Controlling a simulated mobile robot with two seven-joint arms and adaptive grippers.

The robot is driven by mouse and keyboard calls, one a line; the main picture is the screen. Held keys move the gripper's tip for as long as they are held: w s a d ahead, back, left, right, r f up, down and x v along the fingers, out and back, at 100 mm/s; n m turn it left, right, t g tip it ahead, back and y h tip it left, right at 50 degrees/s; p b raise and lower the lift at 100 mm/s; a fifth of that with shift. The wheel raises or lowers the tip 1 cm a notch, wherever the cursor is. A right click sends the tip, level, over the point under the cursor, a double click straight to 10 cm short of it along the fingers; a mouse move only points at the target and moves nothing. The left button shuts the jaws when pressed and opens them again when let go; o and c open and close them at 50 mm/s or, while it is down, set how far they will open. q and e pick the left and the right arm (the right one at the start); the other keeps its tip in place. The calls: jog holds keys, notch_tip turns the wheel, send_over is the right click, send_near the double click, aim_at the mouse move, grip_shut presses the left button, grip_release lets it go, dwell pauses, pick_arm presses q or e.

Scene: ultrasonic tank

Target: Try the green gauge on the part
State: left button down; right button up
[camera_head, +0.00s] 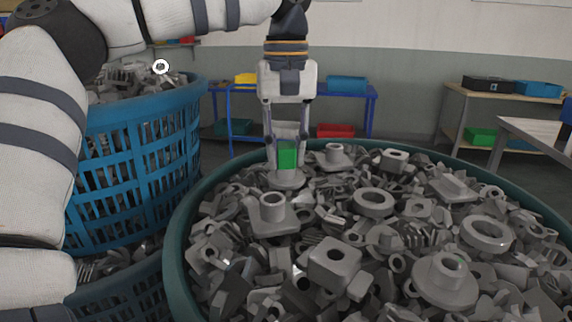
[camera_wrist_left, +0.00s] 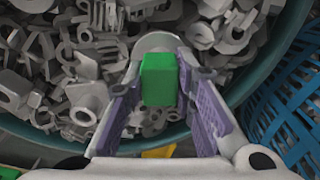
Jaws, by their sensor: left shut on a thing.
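My left gripper (camera_head: 287,160) hangs pointing down over the far left side of the round bin. It is shut on the green gauge (camera_head: 287,156), a small green block that also shows between the fingers in the left wrist view (camera_wrist_left: 159,80). Directly below the gauge is a grey round flanged part (camera_head: 286,182); its rim shows past the gauge in the wrist view (camera_wrist_left: 155,42). The gauge and fingers hide much of this part. I cannot tell whether gauge and part touch. My right gripper is not in view.
The teal bin (camera_head: 180,262) is full of jumbled grey metal parts, including rings and flanged pieces close around the gripper. A blue basket (camera_head: 135,165) of parts stands at left. A blue table (camera_head: 235,88) and wooden benches stand behind.

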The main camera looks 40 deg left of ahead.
pick_arm(q)
jog(key=shift+r, duration=2.3)
jog(key=shift+r, duration=2.05)
